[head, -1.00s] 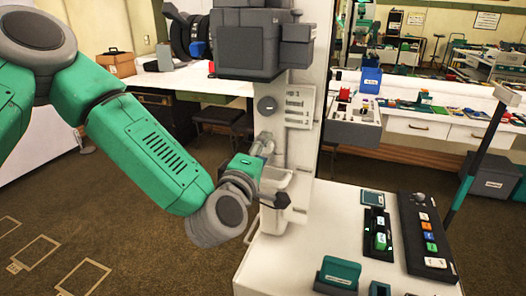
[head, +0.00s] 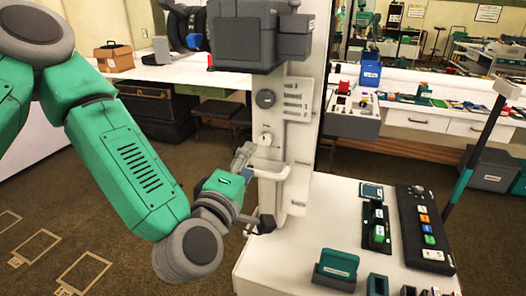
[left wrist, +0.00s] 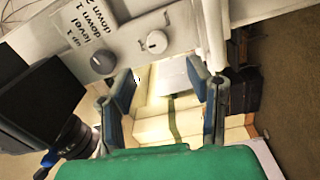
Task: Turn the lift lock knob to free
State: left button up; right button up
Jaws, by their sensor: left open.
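A white column (head: 300,150) carries two round knobs. The upper, dark grey knob (head: 265,99) is beside a printed plate; it also shows in the left wrist view (left wrist: 103,62). The lower, white knob (head: 266,139) shows a small dark mark in the left wrist view (left wrist: 154,42). I cannot read which knob is the lift lock. My left gripper (head: 243,155) is open, just left of and below the white knob, apart from it. In the left wrist view its two blue-grey fingers (left wrist: 168,85) stand wide apart with nothing between them.
A white handle (head: 268,171) sticks out below the white knob, close to my gripper. A dark grey box (head: 241,42) hangs on the column above. A white counter with a black button panel (head: 424,230) and a teal holder (head: 336,268) is at lower right.

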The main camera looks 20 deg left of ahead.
pick_arm(q)
jog(key=s+d+f+m+g+h+b, duration=0.1)
jog(key=s+f+m+g, duration=0.4)
jog(key=f, duration=0.8)
jog(key=s+f+m+g+h+b, duration=0.15)
jog(key=s+f+m+g, duration=0.35)
jog(key=f, duration=0.7)
jog(key=s+a+f+m+g+y, duration=0.1)
jog(key=s+a+f+m+g, duration=0.2)
jog(key=s, duration=0.6)
jog(key=s+a+f+m+g+y+b, duration=0.1)
jog(key=s+a+f+m+g+y, duration=0.1)
jog(key=s+a+f, duration=0.6)
notch_tip(320, 180, down, 2)
jog(key=s+m+g, duration=0.1)
jog(key=g, duration=0.1)
jog(key=shift+s+a+f+m+g, duration=0.2)
jog(key=shift+s+a+m+g, duration=0.1)
jog(key=shift+g, duration=0.1)
jog(key=shift+w+d, duration=0.1)
jog(key=shift+w, duration=0.05)
